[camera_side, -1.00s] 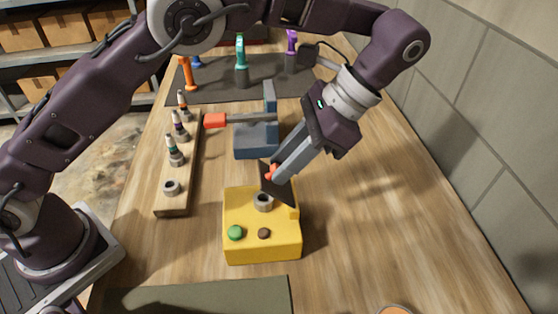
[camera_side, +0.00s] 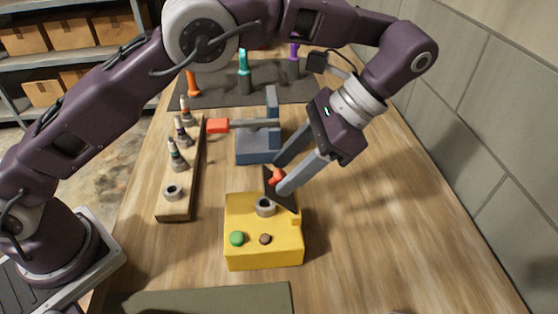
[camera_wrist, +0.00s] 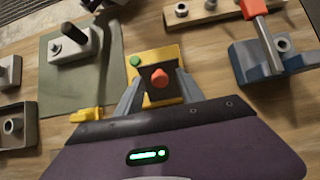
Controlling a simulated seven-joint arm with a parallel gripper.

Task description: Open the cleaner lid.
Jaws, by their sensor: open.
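The cleaner is a yellow box (camera_side: 262,255) with a green button (camera_side: 237,239), a brown button (camera_side: 265,239) and a grey ring socket (camera_side: 265,207) showing on top. Its dark lid (camera_side: 287,201) stands tilted up at the back of the box, clear of the socket. A red knob (camera_side: 277,176) is on the lid. My gripper (camera_side: 281,177) is open, with one finger on each side of the knob. In the wrist view, the knob (camera_wrist: 159,77) lies between the spread fingers (camera_wrist: 158,86). Whether a finger touches the knob I cannot tell.
A blue-grey fixture (camera_side: 258,146) with a red-handled lever (camera_side: 218,125) stands just behind. A wooden rack (camera_side: 174,212) with several tipped pieces is on the left. A dark green mat (camera_side: 205,300) lies in front. The table on the right is clear.

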